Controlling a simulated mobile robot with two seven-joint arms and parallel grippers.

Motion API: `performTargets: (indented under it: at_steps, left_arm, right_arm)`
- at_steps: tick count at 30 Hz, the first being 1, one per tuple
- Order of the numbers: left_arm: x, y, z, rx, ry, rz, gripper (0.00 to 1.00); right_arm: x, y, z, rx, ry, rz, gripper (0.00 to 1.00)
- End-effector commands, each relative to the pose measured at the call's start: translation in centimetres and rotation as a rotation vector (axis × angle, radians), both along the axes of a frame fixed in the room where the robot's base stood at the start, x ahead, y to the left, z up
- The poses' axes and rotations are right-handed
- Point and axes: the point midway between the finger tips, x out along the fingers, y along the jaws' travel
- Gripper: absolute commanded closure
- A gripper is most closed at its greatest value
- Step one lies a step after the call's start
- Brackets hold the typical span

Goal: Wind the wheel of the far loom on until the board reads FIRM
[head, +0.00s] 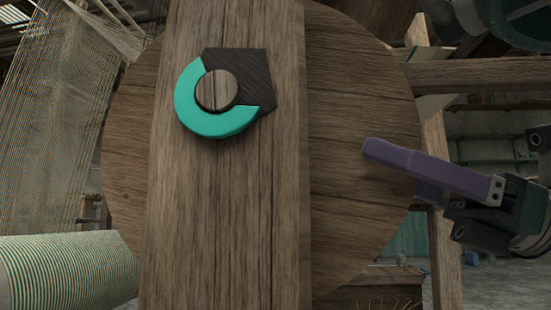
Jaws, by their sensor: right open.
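The loom's wheel (368,225) is a large round wooden disc that fills the middle of the head view. A broad upright wooden beam (225,220) crosses in front of it and hides its middle. On the beam, a teal open ring (190,112) and a dark angular plate (257,75) surround a round wooden peg end (216,90). My right gripper (374,150) comes in from the right, with its purple fingers over the wheel's right part. It is open, seen nearly side-on, and holds nothing. Contact with the wheel cannot be told. My left gripper is out of view. No board lettering shows.
Pale warp threads (70,110) hang at the left above a striped cloth roll (65,272). Wooden frame beams (480,75) stand behind the wheel at the right. A post (446,262) rises below my right gripper.

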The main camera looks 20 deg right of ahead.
Motion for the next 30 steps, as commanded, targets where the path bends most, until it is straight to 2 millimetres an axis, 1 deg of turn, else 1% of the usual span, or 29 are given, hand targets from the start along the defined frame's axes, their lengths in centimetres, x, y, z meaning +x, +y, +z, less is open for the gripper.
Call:
performTargets:
  at_steps: [7,26,27,30]
  left_arm:
    - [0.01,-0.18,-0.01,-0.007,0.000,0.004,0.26]
    - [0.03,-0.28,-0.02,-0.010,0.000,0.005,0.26]
    - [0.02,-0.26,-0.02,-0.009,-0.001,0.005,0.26]
    - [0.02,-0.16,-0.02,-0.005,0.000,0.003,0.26]
  right_arm:
    - [0.04,0.05,-0.06,0.000,-0.001,0.000,0.27]
    - [0.04,0.04,-0.08,-0.001,0.001,0.000,0.98]
    - [0.04,0.05,-0.09,-0.001,0.001,0.000,1.00]
    - [0.04,0.05,-0.10,-0.001,0.001,0.000,1.00]
